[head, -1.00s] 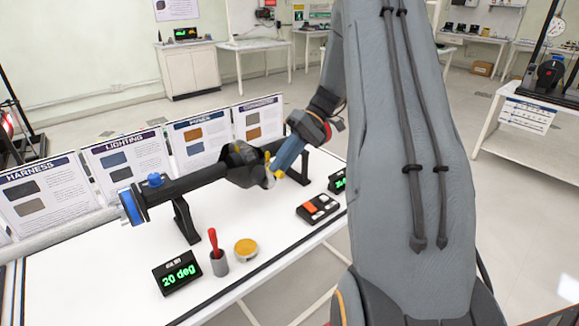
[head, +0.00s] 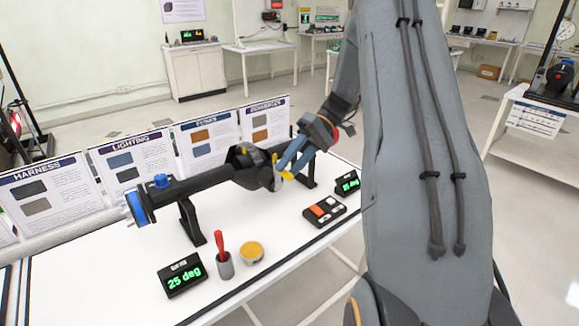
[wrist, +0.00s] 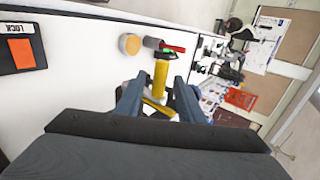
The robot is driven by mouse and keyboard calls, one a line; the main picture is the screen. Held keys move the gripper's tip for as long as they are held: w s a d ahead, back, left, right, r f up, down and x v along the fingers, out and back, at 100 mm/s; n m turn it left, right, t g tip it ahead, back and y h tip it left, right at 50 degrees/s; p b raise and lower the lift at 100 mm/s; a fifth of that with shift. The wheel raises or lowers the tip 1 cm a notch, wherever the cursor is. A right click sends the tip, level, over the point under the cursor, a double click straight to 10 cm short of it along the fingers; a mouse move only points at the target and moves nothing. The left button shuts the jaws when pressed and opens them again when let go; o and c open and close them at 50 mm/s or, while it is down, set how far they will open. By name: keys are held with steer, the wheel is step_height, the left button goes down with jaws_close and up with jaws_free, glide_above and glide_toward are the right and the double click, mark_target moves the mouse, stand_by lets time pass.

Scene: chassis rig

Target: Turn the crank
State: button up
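The crank's yellow handle (wrist: 160,75) lies between the two blue-grey fingers of my gripper (wrist: 160,84) in the wrist view. Gaps show on both sides of the handle, so the fingers look open around it. In the head view, my gripper (head: 287,158) is at the right end of a dark axle housing (head: 205,182), where the crank's yellow parts (head: 275,159) show beside the fingers. Most of the crank arm is hidden. A front display (head: 184,277) reads 25 deg in green.
The axle rests on black stands (head: 190,222) on a white table (head: 130,250). A red-handled tool in a grey cup (head: 225,265), a round yellow-topped tub (head: 251,252), a button box (head: 325,211) and a second display (head: 347,184) stand in front. Information panels (head: 209,134) stand behind.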

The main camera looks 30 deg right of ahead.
steer(key=b+v, duration=0.2)
steer(key=v, duration=0.5)
steer(key=shift+d+r+b, duration=0.25)
steer(key=shift+d+b, duration=0.05)
stand_by(0.3)
